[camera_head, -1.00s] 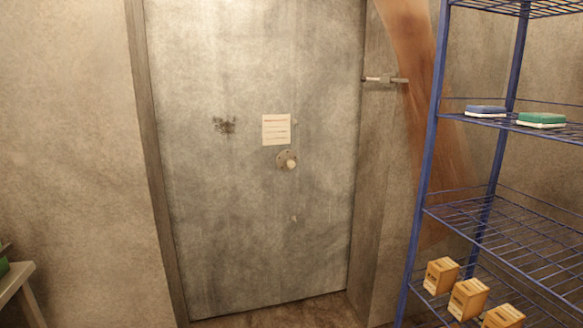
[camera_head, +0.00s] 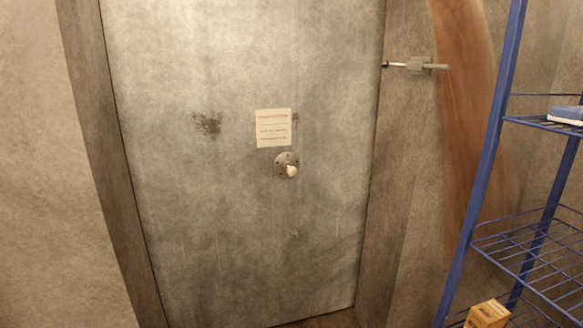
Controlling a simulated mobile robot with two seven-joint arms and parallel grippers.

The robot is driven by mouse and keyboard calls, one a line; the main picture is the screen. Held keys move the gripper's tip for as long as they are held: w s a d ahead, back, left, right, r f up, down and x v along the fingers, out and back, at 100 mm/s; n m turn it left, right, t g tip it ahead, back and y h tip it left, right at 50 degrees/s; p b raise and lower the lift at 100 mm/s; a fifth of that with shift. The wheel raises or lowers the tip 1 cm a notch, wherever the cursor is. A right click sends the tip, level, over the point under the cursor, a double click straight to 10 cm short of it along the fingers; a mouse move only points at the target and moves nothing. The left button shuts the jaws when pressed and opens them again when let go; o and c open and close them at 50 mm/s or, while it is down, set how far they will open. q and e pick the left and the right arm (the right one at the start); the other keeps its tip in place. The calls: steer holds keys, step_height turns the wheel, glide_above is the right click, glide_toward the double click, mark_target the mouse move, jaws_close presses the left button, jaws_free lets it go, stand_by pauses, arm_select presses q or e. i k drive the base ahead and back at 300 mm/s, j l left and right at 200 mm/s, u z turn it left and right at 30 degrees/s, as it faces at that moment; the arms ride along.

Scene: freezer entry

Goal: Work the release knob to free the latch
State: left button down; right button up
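The release knob (camera_head: 291,170) is a pale rounded knob on a round grey plate (camera_head: 281,160), set near the middle of the grey metal door (camera_head: 240,230). The latch (camera_head: 415,65) is a small grey block with a horizontal rod on the frame right of the door, and the rod's left end reaches the door's edge. The door looks shut. Neither of my grippers is in view, and nothing touches the knob or the latch.
A paper notice (camera_head: 273,128) hangs just above the knob. A blue wire rack (camera_head: 484,170) stands at the right, with a box (camera_head: 487,314) low down and a blue-and-white sponge-like block (camera_head: 566,115) higher up. The space before the door looks clear.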

mark_target(292, 171)
steer(key=i+j, duration=0.15)
steer(key=i, duration=1.5)
